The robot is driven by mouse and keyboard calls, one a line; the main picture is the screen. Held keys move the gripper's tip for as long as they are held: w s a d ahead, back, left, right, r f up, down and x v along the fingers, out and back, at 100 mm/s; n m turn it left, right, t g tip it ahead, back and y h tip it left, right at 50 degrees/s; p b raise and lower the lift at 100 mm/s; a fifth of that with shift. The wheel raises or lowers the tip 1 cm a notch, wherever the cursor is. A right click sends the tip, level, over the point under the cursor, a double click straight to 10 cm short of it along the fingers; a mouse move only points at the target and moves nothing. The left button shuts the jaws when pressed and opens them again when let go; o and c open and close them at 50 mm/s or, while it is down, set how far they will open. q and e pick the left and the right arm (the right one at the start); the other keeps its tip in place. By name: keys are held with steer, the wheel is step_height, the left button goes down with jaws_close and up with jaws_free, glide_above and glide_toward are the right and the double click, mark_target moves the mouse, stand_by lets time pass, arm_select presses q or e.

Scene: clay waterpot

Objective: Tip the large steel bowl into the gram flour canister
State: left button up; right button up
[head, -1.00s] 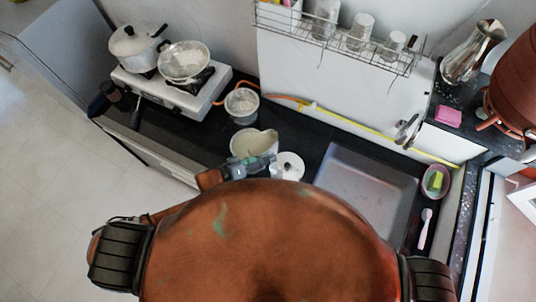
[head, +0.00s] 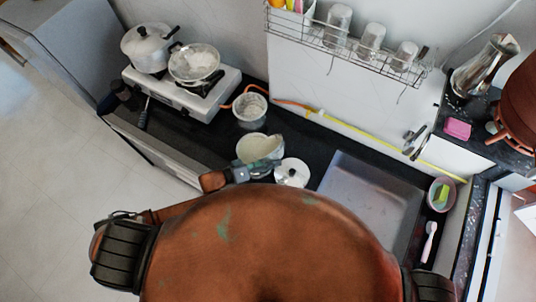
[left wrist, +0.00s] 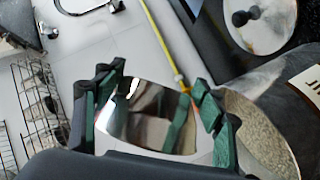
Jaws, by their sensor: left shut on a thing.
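The large steel bowl (head: 262,148) is on the near side of the open canister in the head view, with pale contents inside. My left gripper (head: 252,168) is shut on its near side. In the left wrist view, the green-padded fingers (left wrist: 155,105) close around a shiny steel wall of the bowl (left wrist: 138,122), and a grainy pale surface shows to the right. The gram flour canister (head: 249,110) appears to be the open round pot with pale powder, standing upright behind the bowl. My right gripper is out of view.
A white lid with a knob (head: 292,171) lies right of the bowl; the sink (head: 370,195) is beyond it. A stove (head: 180,92) with two pans stands at the back left. A wire rack (head: 345,52) hangs on the wall. Dark counter is bare left of the bowl.

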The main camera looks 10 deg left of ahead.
arm_select(q)
steer(key=shift+a+r+n+h, duration=0.1)
steer(key=shift+r+n+h, duration=0.1)
steer(key=shift+n+h, duration=0.2)
steer(key=shift+r+b, duration=0.15)
steer(key=shift+b, duration=0.15)
stand_by(0.4)
steer(key=shift+w+a+r+n+h, duration=0.15)
steer(key=shift+r+n+h, duration=0.15)
steer(key=shift+r+n, duration=0.15)
stand_by(0.6)
steer(key=shift+a+r+n+h+b, duration=0.2)
steer(key=shift+r+n+h+b, duration=0.2)
steer(key=shift+r+n+b, duration=0.2)
steer(key=shift+f, duration=0.1)
jaws_close()
